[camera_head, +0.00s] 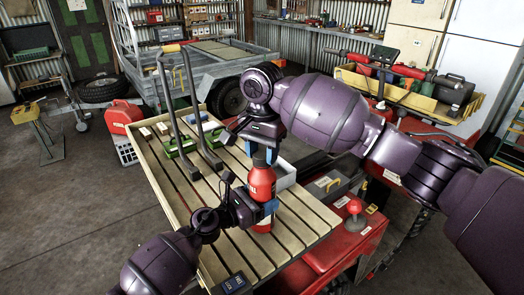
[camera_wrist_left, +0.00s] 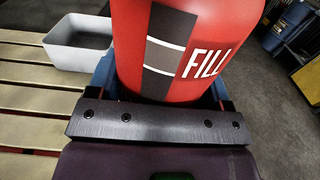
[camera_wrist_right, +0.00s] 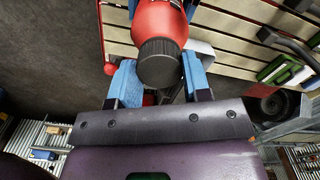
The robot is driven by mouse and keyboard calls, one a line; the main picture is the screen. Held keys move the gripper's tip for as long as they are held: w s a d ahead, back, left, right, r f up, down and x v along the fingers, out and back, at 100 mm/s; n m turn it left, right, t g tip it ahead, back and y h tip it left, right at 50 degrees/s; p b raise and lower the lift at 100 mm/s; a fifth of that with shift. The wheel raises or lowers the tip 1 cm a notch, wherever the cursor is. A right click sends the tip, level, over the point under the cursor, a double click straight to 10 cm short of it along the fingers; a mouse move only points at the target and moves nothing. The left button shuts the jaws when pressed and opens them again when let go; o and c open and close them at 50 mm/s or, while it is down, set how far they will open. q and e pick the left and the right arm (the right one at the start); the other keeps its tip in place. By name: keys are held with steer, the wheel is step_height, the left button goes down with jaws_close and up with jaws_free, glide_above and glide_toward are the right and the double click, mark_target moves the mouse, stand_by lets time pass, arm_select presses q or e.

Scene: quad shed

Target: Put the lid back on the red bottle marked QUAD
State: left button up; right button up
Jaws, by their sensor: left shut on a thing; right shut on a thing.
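The red bottle (camera_head: 262,186) stands upright over the slatted wooden deck. The left wrist view shows it (camera_wrist_left: 178,45) with white FILL lettering and a dark stripe; I see no QUAD mark. My left gripper (camera_head: 266,208) is shut around its lower body. A dark ribbed lid (camera_wrist_right: 163,62) sits at the bottle's top in the right wrist view, in line with the neck. My right gripper (camera_head: 262,148) is above the bottle, its blue fingers (camera_wrist_right: 160,82) shut on the lid's sides. Whether the lid is fully seated cannot be told.
A grey open bin (camera_wrist_left: 78,42) stands just behind the bottle on the slatted deck (camera_head: 262,245). A red knob (camera_head: 354,206) stands to the right. The deck's front is mostly clear.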

steer(key=m, duration=0.4)
steer(key=shift+m, duration=0.4)
steer(key=m, duration=0.6)
steer(key=shift+s, duration=0.1)
steer(key=m, duration=0.4)
steer(key=shift+m, duration=0.3)
steer(key=o, duration=1)
steer(key=shift+c, duration=0.2)
step_height(320, 180, up, 12)
